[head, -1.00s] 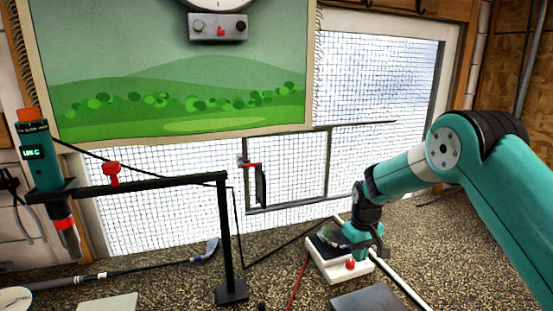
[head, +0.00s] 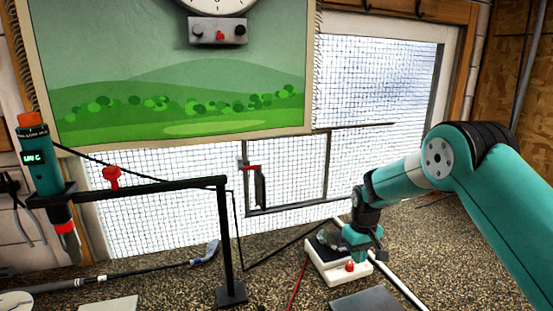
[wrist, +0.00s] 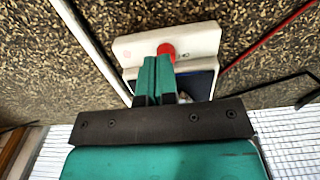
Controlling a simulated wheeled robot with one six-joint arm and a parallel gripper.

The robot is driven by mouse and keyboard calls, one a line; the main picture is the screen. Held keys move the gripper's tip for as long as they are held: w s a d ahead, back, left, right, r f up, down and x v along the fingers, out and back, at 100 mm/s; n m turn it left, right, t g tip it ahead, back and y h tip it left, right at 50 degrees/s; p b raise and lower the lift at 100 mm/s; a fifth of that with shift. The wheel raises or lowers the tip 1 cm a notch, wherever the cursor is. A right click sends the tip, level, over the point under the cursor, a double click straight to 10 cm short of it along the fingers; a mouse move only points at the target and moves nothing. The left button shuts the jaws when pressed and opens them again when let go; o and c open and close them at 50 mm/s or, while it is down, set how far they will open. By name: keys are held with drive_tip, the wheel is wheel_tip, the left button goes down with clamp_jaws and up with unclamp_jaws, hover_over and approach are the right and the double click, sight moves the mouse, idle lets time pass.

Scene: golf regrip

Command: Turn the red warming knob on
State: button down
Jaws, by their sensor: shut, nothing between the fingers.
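The red knob (head: 350,266) sits on the front of a small white box (head: 333,272) on the speckled bench. In the wrist view the red knob (wrist: 166,50) stands on the white box (wrist: 200,40), right at the tips of my gripper (wrist: 157,62). The two teal fingers are together with nothing between them. They cover part of the knob's near side, and I cannot tell whether they touch it. A faint mark shows on the box beside the knob. The box's dark top pad is partly hidden behind the fingers.
A black stand (head: 228,240) with a horizontal bar holds a teal heat tool (head: 40,165) at left. A golf club (head: 130,271) lies on the bench. A grey plate (head: 366,300) lies in front of the box. A white shaft (head: 400,280) runs close to the box's right.

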wheel_tip(320, 180, down, 4)
drive_tip(key=shift+r+b, duration=0.1)
drive_tip(key=shift+b, duration=0.9)
drive_tip(key=shift+s+f, duration=0.15)
drive_tip(key=shift+f, duration=0.25)
drive_tip(key=shift+s+a+b, duration=0.15)
drive_tip(key=shift+a+b, duration=0.4)
drive_tip(key=shift+b, duration=0.2)
drive_tip(key=shift+s+d+f, duration=0.1)
drive_tip(key=shift+s, duration=0.2)
wheel_tip(320, 180, up, 6)
drive_tip(key=p, duration=0.4)
drive_tip(key=shift+w+d+r, duration=0.2)
drive_tip(key=shift+w+r, duration=0.05)
